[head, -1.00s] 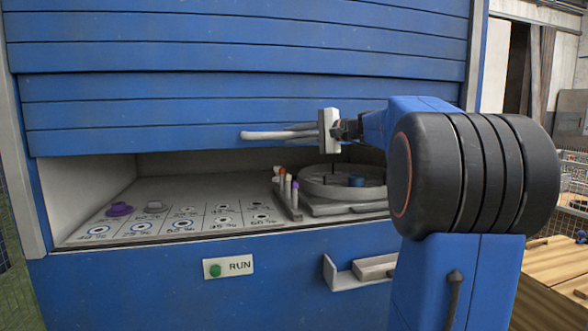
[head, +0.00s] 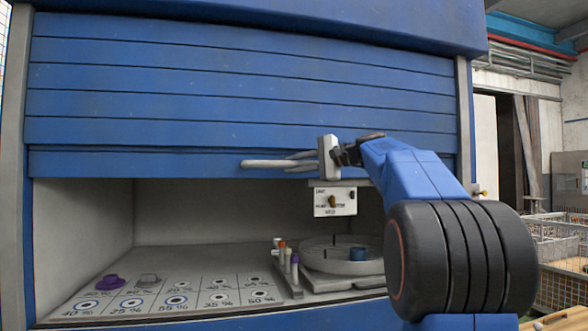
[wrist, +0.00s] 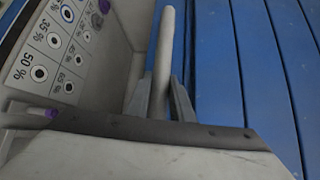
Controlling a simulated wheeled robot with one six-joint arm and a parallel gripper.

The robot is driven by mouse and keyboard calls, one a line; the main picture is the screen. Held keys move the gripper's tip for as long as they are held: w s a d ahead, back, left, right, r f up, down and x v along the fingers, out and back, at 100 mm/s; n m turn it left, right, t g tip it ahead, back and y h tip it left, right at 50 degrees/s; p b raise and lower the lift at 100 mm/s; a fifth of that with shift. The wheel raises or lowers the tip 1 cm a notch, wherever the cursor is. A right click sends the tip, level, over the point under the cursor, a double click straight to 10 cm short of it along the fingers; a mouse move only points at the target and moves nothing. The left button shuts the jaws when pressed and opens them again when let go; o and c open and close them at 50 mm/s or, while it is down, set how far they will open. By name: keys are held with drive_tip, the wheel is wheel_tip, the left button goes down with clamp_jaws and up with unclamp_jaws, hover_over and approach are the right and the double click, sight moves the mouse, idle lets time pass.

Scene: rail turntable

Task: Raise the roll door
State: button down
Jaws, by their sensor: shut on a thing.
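The blue slatted roll door (head: 240,100) is partly raised, with an open bay below its lower edge. A pale bar handle (head: 262,163) sticks out along the door's bottom slat. My gripper (head: 300,160) is at the right part of this handle and shut on it. In the wrist view the handle (wrist: 167,45) runs up between the two fingers of my gripper (wrist: 160,98), beside the blue slats (wrist: 260,60). The exact finger contact is small in the head view.
Inside the bay are a grey board with percent-marked spots (head: 175,301), a purple knob (head: 110,283), several small coloured-top pegs (head: 288,258) and a round turntable (head: 325,262).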

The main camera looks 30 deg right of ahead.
drive_tip(key=c, duration=1.6)
unclamp_jaws()
drive_tip(key=shift+o, duration=0.2)
drive_tip(key=v, duration=1.7)
drive_tip(key=shift+s, duration=0.2)
